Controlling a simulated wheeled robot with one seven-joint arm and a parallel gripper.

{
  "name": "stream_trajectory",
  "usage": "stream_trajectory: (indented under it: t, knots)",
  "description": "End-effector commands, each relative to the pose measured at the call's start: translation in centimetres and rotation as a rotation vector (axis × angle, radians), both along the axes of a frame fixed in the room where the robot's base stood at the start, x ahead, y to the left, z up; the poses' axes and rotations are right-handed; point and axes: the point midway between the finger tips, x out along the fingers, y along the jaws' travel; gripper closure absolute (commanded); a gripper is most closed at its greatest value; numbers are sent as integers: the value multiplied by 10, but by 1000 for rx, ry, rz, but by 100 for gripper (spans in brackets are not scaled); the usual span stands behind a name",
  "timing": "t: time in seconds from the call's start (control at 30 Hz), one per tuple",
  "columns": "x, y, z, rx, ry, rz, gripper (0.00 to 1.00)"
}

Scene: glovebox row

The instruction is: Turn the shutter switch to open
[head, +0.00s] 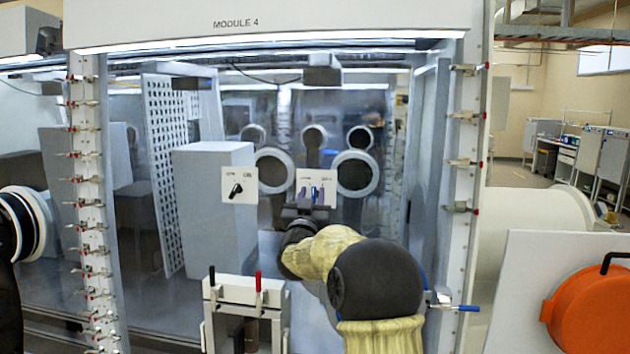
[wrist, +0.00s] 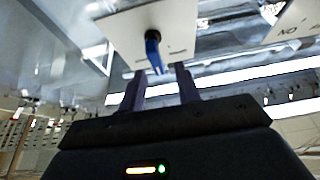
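The switch that appears to be the shutter switch is a blue lever on a black hub, mounted on a white plate (head: 329,177). In the wrist view the blue lever (wrist: 153,52) hangs from its hub on the plate (wrist: 122,38). Its labels are too small to read. My gripper (head: 316,194) is in front of this plate in the head view and partly covers it. In the wrist view my gripper (wrist: 159,70) is open, with two purple fingers apart. The lever's free end lies between the fingertips, with gaps visible on both sides.
A second white plate (head: 230,175) with a black knob (head: 236,190) and an OFF/ON label is to the left. A stand (head: 243,290) with a black and a red handle is below it. The glovebox window frame (head: 460,180) is at right.

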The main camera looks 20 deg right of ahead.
Motion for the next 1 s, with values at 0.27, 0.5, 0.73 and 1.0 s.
stream_trajectory:
  t: [0.27,0.5,0.73,1.0]
  knots:
    - [22,-16,11,1,2,-2,67]
    - [22,-16,11,0,0,-2,67]
    - [22,-17,11,0,0,-2,100]
    - [22,-16,11,-8,4,-1,100]
